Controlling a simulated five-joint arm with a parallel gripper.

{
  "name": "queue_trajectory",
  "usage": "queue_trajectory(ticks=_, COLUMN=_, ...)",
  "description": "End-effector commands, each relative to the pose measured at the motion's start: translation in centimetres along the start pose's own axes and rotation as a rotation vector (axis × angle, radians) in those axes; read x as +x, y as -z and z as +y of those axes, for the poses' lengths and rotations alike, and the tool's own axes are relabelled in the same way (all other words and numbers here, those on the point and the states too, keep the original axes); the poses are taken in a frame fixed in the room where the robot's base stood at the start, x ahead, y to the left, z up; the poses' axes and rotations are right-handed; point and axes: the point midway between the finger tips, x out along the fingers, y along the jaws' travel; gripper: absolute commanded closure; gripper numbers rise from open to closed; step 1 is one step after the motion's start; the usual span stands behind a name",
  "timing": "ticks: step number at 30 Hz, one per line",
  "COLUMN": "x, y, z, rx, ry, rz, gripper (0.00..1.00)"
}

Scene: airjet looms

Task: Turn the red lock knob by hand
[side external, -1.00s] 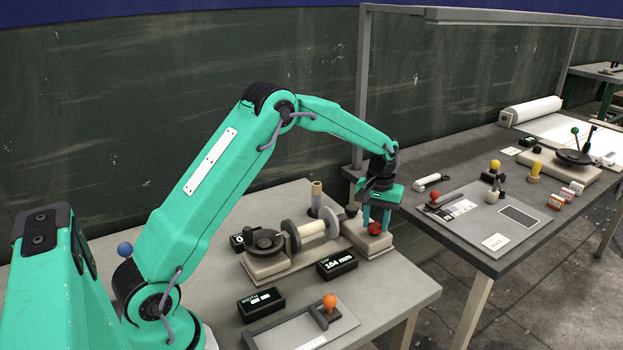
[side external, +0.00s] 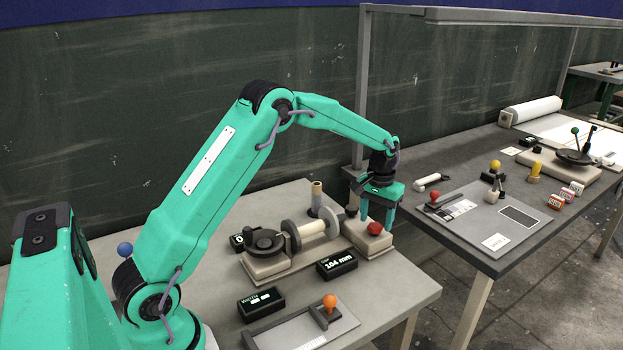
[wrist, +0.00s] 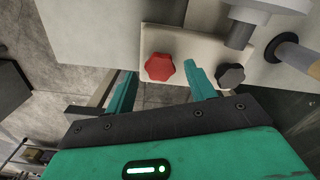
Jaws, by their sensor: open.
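The red lock knob (side external: 375,228) sits on a light block at the right end of the near bench's fixture. In the wrist view the knob (wrist: 159,67) is a lobed red shape on a pale plate. My gripper (side external: 377,226) points down over that block, with its teal fingers about the knob in the side view. In the wrist view my gripper (wrist: 158,78) is open, one finger to each side of the knob, with a gap between the knob and the fingers. Whether the fingertips reach down to the knob's height cannot be told.
A dark grey knob (wrist: 231,76) stands close beside one finger. The spool (side external: 308,233) and a black 104 mm display (side external: 337,264) are left of the block. An orange-knobbed slider (side external: 329,302) is nearer the front. A second bench (side external: 470,255) lies to the right.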

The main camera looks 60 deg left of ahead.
Motion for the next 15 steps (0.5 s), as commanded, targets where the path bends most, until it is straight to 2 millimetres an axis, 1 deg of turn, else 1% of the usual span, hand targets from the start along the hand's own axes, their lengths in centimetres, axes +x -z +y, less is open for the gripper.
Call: queue_trajectory(ticks=15, x=-3.8, y=0.0, z=0.0, rx=-0.001, ry=-0.001, rz=0.002, gripper=0.45)
